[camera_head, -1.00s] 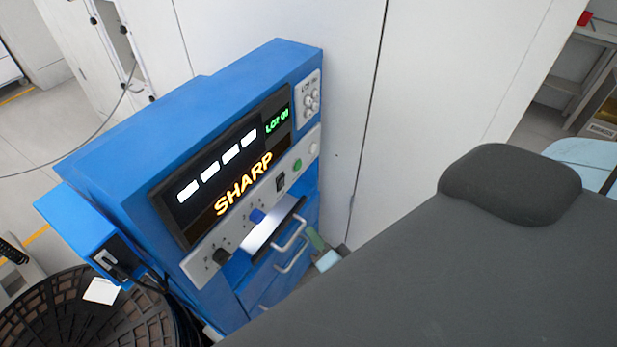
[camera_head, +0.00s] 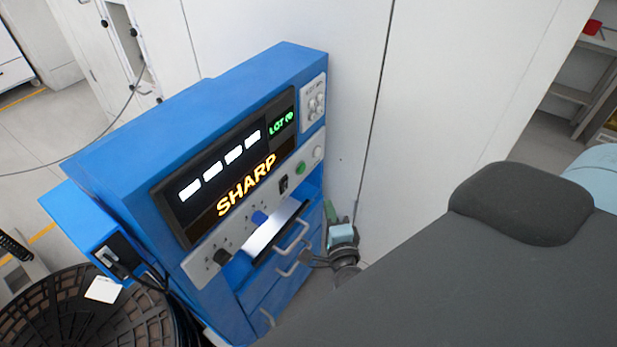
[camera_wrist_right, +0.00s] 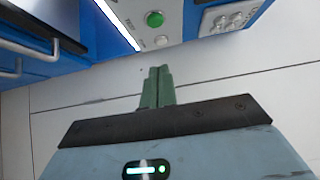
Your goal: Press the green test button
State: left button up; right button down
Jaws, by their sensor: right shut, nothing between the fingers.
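The green test button (camera_head: 300,169) is a small round green button on the white control strip of the blue machine (camera_head: 130,130), left of a white round button (camera_head: 318,153). In the right wrist view the green button (camera_wrist_right: 155,19) is near the top middle, with the white button (camera_wrist_right: 161,41) below it. My right gripper (camera_head: 328,208) is beside the machine's right edge, lower than the button and apart from it. In the right wrist view its green fingers (camera_wrist_right: 158,72) are shut together and empty, pointing toward the strip. My left gripper is not in view.
The display reads SHARP and LOT. Below the strip is a lit slot (camera_head: 275,230) with drawer handles (camera_head: 293,235) under it. A white wall panel (camera_head: 400,100) stands right of the machine. A black reel (camera_head: 85,315) is at lower left.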

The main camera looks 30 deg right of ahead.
send_near(305, 167)
jog(key=w+d, duration=0.2)
jog(key=d, duration=0.2)
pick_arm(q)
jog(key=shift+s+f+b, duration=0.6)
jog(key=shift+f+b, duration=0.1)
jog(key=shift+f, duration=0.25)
pick_arm(e)
jog(key=w, duration=0.1)
jog(key=w+a, duration=0.1)
jog(key=w, duration=0.1)
jog(key=shift+w+a, duration=0.15)
jog(key=shift+a, duration=0.1)
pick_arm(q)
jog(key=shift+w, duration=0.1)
